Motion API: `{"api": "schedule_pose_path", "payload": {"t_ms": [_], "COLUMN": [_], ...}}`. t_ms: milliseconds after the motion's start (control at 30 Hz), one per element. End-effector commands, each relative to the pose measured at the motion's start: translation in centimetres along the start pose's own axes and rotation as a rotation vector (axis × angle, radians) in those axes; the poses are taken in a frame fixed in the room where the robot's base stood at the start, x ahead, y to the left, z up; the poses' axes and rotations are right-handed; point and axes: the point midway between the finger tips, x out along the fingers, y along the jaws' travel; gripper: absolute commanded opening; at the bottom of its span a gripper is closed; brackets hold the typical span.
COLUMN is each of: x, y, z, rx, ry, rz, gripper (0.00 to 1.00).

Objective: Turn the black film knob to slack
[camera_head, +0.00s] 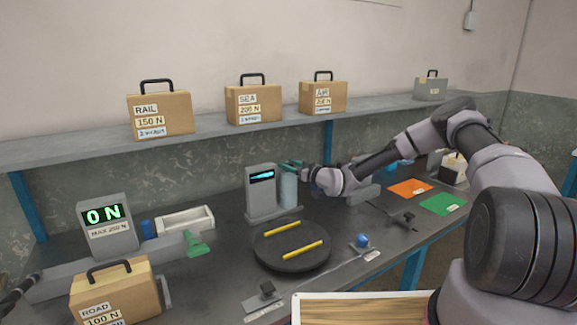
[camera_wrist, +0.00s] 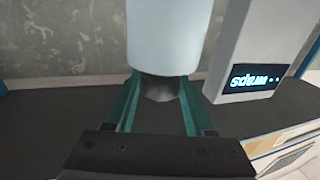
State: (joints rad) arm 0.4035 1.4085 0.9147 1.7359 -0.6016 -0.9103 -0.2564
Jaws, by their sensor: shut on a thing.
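The black film knob (camera_wrist: 160,89) sits at the end of a pale blue film roll (camera_wrist: 170,38) in the wrist view, which shows the scene upside down. My gripper (camera_wrist: 160,81) has its teal fingers closed on either side of the knob. In the head view my gripper (camera_head: 291,165) is at the top of the upright film roll (camera_head: 288,190), and the knob is hidden. The roll stands beside a grey wrapper post (camera_head: 261,197). Its lit display (camera_wrist: 255,79) shows inverted text resembling "wraps" with dots. The knob's setting cannot be read.
A black turntable (camera_head: 276,257) with two yellow bars lies in front of the post. A force meter (camera_head: 107,238) reading 0 N and a ROAD case (camera_head: 118,294) stand at left. A blue knob (camera_head: 362,241) is at right. Labelled cases line the shelf (camera_head: 70,150).

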Motion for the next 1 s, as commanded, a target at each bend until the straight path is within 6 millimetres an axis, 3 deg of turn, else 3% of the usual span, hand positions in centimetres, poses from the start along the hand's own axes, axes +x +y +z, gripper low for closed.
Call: {"api": "schedule_pose_path", "payload": {"t_ms": [1000], "x": [0.12], "y": [0.15], "z": [0.05], "rx": [-0.007], "ry": [0.0], "rz": [-0.816], "gripper": [0.0]}}
